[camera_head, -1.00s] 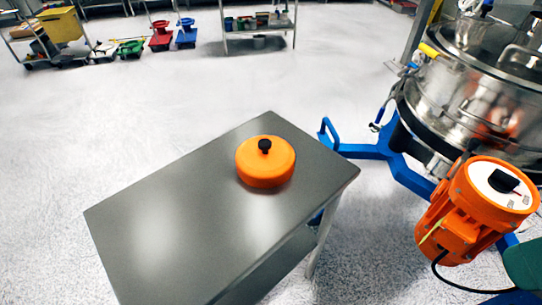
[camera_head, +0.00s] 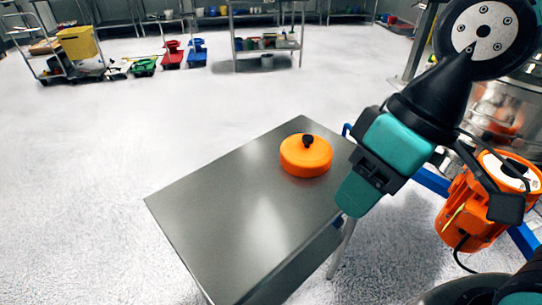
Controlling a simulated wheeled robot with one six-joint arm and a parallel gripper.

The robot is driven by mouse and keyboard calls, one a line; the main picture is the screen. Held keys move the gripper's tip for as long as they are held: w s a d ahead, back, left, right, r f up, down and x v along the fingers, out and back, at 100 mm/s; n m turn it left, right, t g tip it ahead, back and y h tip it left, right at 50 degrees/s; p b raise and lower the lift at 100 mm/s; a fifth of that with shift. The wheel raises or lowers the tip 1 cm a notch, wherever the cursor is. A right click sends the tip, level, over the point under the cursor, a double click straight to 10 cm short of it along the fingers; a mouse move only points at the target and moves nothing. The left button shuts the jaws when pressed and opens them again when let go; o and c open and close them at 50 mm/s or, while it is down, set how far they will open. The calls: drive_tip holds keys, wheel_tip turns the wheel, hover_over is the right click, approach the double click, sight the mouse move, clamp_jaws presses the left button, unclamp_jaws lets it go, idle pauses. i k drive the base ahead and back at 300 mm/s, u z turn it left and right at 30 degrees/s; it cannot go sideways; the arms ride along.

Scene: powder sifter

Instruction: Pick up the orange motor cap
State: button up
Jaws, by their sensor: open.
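The orange motor cap (camera_head: 305,157) is a round, low orange lid with a small black knob on top. It sits upright on the grey metal table (camera_head: 235,215), near the table's far right part. My gripper (camera_head: 360,190), teal and black, hangs from my arm and points down and to the left. It shows to the right of the cap, in front of the table's right edge, apart from the cap. It is open and empty. It hides part of the table's right edge; its fingers are seen from the side and overlap.
An orange motor (camera_head: 468,205) on a blue frame stands right of the table, with the steel sifter (camera_head: 515,110) behind, partly hidden by my arm. Shelves (camera_head: 268,45) and carts stand far back. The table around the cap and the floor to the left are clear.

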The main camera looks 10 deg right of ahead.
sight(304, 155)
drive_tip(key=z, duration=1.9)
drive_tip(key=i, duration=0.85)
drive_tip(key=u, duration=3.6)
